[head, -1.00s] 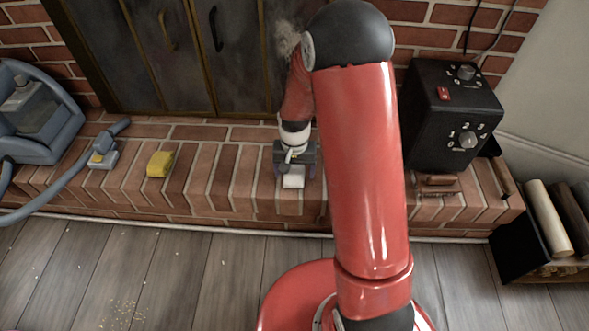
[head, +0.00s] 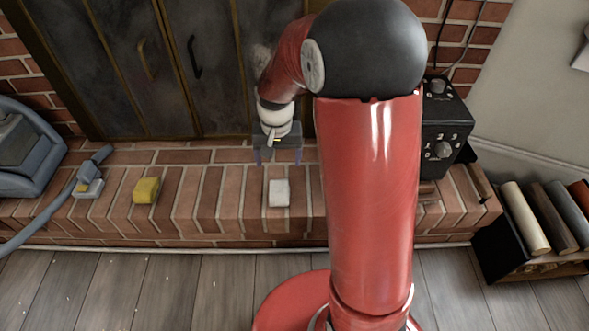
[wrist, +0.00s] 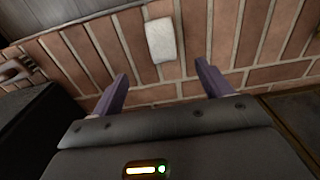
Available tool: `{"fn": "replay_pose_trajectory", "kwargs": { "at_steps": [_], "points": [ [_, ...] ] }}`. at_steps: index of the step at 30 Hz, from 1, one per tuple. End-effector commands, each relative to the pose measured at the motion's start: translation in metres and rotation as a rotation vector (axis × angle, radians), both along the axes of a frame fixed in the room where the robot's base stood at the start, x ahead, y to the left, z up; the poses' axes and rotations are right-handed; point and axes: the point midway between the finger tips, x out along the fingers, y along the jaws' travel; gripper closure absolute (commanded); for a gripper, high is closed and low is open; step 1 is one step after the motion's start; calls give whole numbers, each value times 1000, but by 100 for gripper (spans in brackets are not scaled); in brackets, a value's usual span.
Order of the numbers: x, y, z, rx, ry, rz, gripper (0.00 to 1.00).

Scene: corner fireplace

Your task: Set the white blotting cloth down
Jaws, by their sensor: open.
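The white blotting cloth (head: 279,193) lies on the brick hearth (head: 235,195), near its front edge, as a small pale block. In the wrist view the cloth (wrist: 161,40) lies on the bricks beyond the fingertips, apart from them. My gripper (head: 278,157) is above and behind the cloth in the head view. In the wrist view my gripper (wrist: 162,80) has its two purple fingers spread wide with nothing between them.
A yellow sponge (head: 146,190) and a blue-grey hose tool (head: 88,185) lie to the left on the hearth, by a blue-grey machine (head: 25,150). A black control box (head: 443,128) and a log rack (head: 500,245) stand to the right. Fireplace doors (head: 190,70) rise behind.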

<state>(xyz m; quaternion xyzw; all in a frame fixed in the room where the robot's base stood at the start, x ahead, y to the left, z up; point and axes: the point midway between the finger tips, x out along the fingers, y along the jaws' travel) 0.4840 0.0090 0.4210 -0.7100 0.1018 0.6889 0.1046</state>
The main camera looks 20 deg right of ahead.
Motion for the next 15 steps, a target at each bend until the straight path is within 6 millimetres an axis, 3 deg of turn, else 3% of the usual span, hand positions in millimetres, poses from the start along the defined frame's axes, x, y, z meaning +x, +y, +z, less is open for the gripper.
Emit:
{"fn": "replay_pose_trajectory", "kwargs": {
  "at_steps": [6, 12, 15],
  "points": [
    [-51, -4, 84, -10, -146, 83, 22],
    [-118, -6, 139, -31, -283, 170, 22],
    [-150, -7, 154, -45, -346, 211, 22]
  ]
}}
